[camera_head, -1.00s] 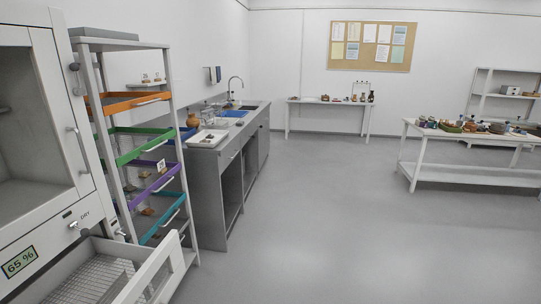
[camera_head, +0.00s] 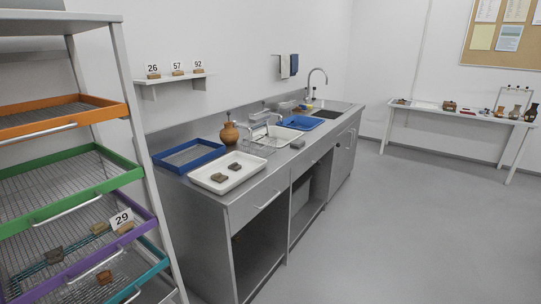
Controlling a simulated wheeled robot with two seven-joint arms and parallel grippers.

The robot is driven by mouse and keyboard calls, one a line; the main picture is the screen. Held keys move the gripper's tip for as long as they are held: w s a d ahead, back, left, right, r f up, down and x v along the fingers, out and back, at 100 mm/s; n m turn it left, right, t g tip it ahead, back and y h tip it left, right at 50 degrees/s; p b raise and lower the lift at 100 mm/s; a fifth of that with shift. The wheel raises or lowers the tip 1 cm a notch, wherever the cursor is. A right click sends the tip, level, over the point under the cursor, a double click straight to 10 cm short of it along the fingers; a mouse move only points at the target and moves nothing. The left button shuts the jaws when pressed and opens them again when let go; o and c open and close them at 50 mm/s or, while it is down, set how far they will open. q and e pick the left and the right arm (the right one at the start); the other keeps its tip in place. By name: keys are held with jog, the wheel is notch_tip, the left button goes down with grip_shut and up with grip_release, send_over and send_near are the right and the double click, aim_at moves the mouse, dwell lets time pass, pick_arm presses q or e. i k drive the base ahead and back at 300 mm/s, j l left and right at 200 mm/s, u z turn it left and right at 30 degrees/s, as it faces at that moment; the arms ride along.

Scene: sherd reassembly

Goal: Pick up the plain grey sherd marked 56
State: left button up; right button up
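No sherd with a readable mark 56 shows. Two dark grey-brown sherds lie in a white tray (camera_head: 206,184) on the counter: a near one (camera_head: 219,177) and a far one (camera_head: 234,167). Any marks on them are too small to read. A flat grey piece (camera_head: 297,143) lies on the counter near the sink. More sherds lie in the rack drawers: a dark one (camera_head: 54,254), a reddish one (camera_head: 104,277) and tan ones (camera_head: 99,228) beside a card reading 29 (camera_head: 122,219). Neither of my grippers is in view.
The drying rack has orange (camera_head: 60,113), green and purple drawers at the left. The counter (camera_head: 250,195) also holds a blue tray (camera_head: 188,155), an orange jar (camera_head: 229,134) and a sink. A wall shelf (camera_head: 172,80) carries cards 26, 57 and 92. The floor at right is clear.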

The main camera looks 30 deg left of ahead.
aim_at(235, 167)
jog(key=i+u, duration=0.2)
jog(key=i, duration=0.5)
jog(key=i+l+u, duration=0.2)
jog(key=i, duration=0.45)
